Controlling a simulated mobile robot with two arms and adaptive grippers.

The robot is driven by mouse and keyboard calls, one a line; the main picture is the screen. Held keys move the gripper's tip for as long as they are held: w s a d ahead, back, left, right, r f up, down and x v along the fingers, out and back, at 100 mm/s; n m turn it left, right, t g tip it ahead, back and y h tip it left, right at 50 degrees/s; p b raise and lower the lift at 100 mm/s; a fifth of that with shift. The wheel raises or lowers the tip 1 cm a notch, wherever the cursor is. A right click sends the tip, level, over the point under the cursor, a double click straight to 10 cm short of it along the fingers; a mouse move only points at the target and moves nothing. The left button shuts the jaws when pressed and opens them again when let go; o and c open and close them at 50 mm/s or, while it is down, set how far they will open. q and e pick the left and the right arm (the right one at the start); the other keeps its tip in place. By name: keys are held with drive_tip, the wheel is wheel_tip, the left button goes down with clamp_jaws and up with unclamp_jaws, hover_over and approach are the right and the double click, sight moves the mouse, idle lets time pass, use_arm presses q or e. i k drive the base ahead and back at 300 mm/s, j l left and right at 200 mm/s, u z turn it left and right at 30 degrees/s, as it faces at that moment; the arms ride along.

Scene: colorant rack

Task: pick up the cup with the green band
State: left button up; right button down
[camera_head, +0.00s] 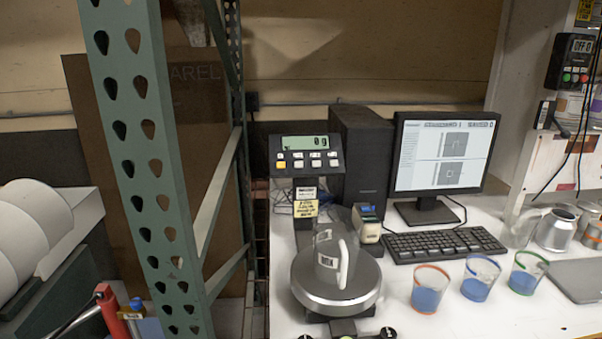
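The cup with the green band (526,273) stands upright on the white table, the rightmost of three clear cups. It holds blue content, and the green band runs around its rim. The cup with the blue band (479,280) stands just left of it, and the cup with the orange band (430,289) stands further left. The three cups appear apart from each other. Neither of my grippers shows in the head view.
A scale (335,288) bearing a clear pitcher stands left of the cups. A keyboard (445,244) and monitor (441,157) are behind them. A grey flat object (580,281) and metal containers (555,230) are at right. The table front is clear. A green rack post (150,165) stands left.

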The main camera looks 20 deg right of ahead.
sight(529, 266)
drive_tip(key=k+j+z, duration=0.1)
drive_tip(key=z, duration=1.95)
